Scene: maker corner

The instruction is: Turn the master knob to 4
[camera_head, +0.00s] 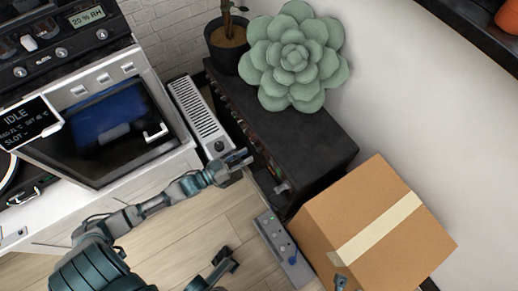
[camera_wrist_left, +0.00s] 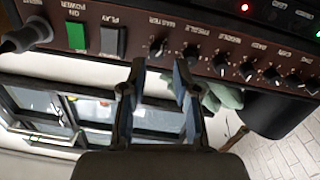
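The black amplifier (camera_head: 300,145) stands against the wall, its brown knob panel facing my left arm. In the left wrist view the panel (camera_wrist_left: 215,35) runs across the top with a row of dark knobs. The master knob (camera_wrist_left: 158,47) is the first knob right of the grey and green switches, under the MASTER label. My left gripper (camera_wrist_left: 160,68) is open, its two fingers below and either side of the master knob, with no contact visible. In the head view my left gripper (camera_head: 238,160) is by the panel. A dark part at the bottom may be my right gripper; its fingers are unclear. The knob's exact setting is unreadable.
A green succulent cushion (camera_head: 293,58) and a potted plant (camera_head: 226,42) are at the amplifier's far end. A cardboard box (camera_head: 375,225) stands at its near end. A white vented unit (camera_head: 200,115) and an oven-like machine (camera_head: 110,120) are to the left.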

